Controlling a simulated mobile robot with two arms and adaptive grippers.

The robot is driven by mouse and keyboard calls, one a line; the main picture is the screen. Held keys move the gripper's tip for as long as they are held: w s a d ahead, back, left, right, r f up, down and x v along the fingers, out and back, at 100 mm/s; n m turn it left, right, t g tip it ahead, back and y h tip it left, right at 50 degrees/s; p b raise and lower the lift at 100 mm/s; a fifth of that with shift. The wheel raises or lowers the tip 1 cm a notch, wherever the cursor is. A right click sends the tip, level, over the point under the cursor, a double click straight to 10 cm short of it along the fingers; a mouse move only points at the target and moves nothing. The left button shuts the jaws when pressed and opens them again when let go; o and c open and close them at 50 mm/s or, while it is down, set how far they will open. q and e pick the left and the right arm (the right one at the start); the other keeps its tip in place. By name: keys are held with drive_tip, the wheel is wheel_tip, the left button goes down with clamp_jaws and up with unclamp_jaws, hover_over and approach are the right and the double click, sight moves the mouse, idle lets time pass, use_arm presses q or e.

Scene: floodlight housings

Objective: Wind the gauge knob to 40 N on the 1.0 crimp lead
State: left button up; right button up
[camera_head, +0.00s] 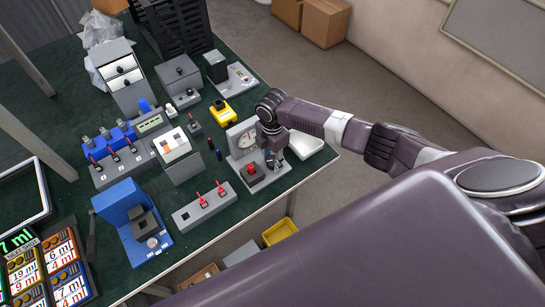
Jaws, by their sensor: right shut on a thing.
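The gauge (238,133) is a light grey upright plate with a round white dial, on a grey base at the right part of the green bench. The dial's reading is too small to make out. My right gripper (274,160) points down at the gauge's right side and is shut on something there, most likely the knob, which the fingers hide. A dark block with a red top (252,171) sits on the base, just left of the fingers. I cannot tell the 1.0 crimp lead apart. My left gripper is not in view.
A white tray (306,146) lies right of the gripper, near the bench edge. A grey box with red switches (203,204) stands in front, a yellow device (222,112) behind. A blue press (133,221) and several other devices fill the left.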

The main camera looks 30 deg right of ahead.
sight(272, 160)
drive_tip(key=shift+w+r+m, duration=0.1)
drive_tip(key=shift+m, duration=0.4)
drive_tip(key=o, duration=1.2)
drive_tip(key=shift+c, duration=0.2)
wheel_tip(272, 160, up, 12)
